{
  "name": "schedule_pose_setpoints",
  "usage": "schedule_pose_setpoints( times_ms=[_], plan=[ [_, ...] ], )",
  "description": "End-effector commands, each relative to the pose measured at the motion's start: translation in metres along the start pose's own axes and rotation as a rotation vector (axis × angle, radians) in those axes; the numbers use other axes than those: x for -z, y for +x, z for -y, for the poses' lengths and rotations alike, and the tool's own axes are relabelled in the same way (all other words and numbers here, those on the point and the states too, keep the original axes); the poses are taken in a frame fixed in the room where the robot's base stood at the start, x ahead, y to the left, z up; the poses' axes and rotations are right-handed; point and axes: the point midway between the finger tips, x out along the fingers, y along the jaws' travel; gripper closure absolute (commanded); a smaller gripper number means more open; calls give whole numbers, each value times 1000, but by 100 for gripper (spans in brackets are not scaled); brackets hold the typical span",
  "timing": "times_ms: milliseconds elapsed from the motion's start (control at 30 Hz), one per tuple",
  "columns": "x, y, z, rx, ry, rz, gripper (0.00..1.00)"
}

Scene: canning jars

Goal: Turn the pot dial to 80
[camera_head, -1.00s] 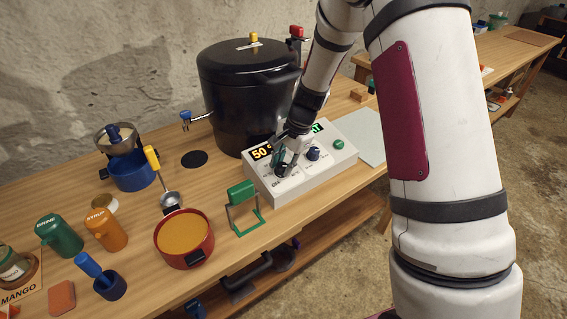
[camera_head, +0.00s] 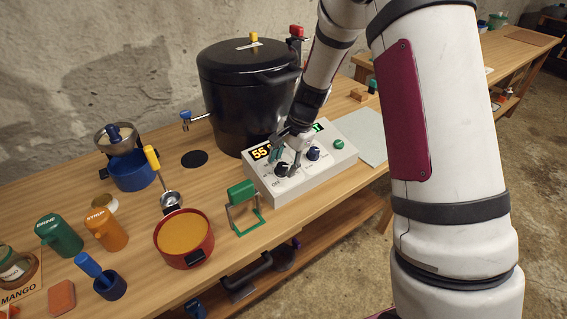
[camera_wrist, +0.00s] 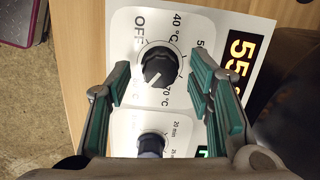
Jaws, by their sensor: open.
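The control box (camera_head: 322,177) stands on the bench in front of the black pot (camera_head: 240,95). Its left display (camera_head: 262,153) reads 55, up close also in the wrist view (camera_wrist: 240,65). The black pot dial (camera_head: 282,169) lies below that display; in the wrist view the dial (camera_wrist: 160,66) is ringed by OFF, 40 °C and 70 °C marks, and other marks are partly hidden. My gripper (camera_head: 291,160) is above the box by the dial. In the wrist view its green-padded fingers (camera_wrist: 160,88) are spread on both sides of the dial, apart from it.
A second dark blue knob (camera_head: 313,154) and a green button (camera_head: 339,144) sit on the same box. A green stand (camera_head: 242,205) and a red pot of orange liquid (camera_head: 184,238) are to the left. A grey mat (camera_head: 359,137) lies to the right.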

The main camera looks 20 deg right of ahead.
Motion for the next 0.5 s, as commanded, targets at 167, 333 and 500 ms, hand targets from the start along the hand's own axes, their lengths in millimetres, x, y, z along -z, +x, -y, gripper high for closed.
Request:
schedule_pose_setpoints(
  times_ms=[167, 333, 500],
  plan=[
    [0, -31, 1, 4, -2, -3, 52],
    [0, -67, 1, 4, -2, -3, 52],
    [0, -95, 1, 3, -2, -2, 52]
  ],
)
